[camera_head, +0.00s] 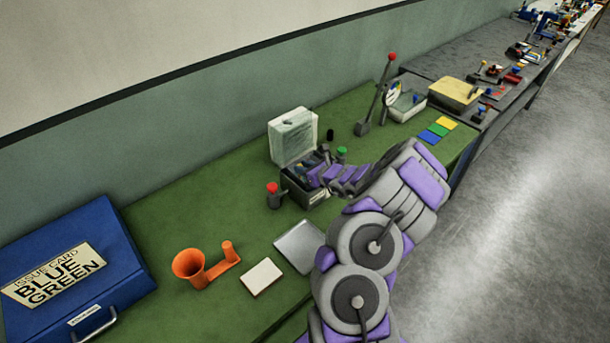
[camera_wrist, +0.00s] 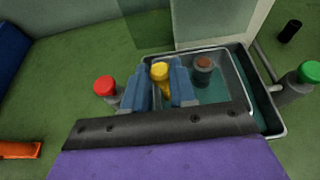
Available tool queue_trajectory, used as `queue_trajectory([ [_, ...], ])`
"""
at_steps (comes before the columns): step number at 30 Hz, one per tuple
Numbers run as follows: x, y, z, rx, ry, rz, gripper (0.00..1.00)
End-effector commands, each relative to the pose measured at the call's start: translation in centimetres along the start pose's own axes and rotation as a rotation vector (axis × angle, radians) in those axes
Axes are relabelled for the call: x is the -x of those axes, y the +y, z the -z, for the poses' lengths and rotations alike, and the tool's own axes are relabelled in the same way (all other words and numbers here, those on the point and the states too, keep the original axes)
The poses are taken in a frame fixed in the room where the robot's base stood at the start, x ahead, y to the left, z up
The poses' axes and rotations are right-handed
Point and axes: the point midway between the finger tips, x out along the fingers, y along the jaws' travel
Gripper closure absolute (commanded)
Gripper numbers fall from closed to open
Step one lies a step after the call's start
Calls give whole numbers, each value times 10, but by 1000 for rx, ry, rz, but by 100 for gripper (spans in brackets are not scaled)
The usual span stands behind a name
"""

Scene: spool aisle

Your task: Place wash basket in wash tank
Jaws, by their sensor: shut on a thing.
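The wash tank (camera_head: 302,194) is a dark grey box on the green bench, its pale lid (camera_head: 292,136) raised at the back. In the wrist view its metal rim (camera_wrist: 279,128) surrounds blue-green content and a brown-topped post (camera_wrist: 203,66). My gripper (camera_wrist: 160,88) is shut on a yellow-knobbed handle (camera_wrist: 160,71), with a blue finger on each side. The handle appears over the left part of the tank. I take it for the wash basket's handle; the basket body is hidden by my gripper, so its height in the tank cannot be told.
A red knob (camera_head: 273,188) stands left of the tank, and a green knob (camera_head: 341,153) on the other side. A grey tray (camera_head: 299,246), white card (camera_head: 262,277), orange funnel stand (camera_head: 190,265) and blue box (camera_head: 70,270) lie nearer. A red-topped lever (camera_head: 378,97) stands beyond.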

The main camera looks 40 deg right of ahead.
Motion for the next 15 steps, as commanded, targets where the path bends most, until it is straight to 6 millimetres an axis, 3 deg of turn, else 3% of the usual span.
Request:
queue_trajectory([
  [1, -4, -1, 11, -2, 4, -2, 100],
  [6, -11, -4, 29, -4, 3, -1, 100],
  [15, -11, -1, 28, 1, 0, 0, 100],
])
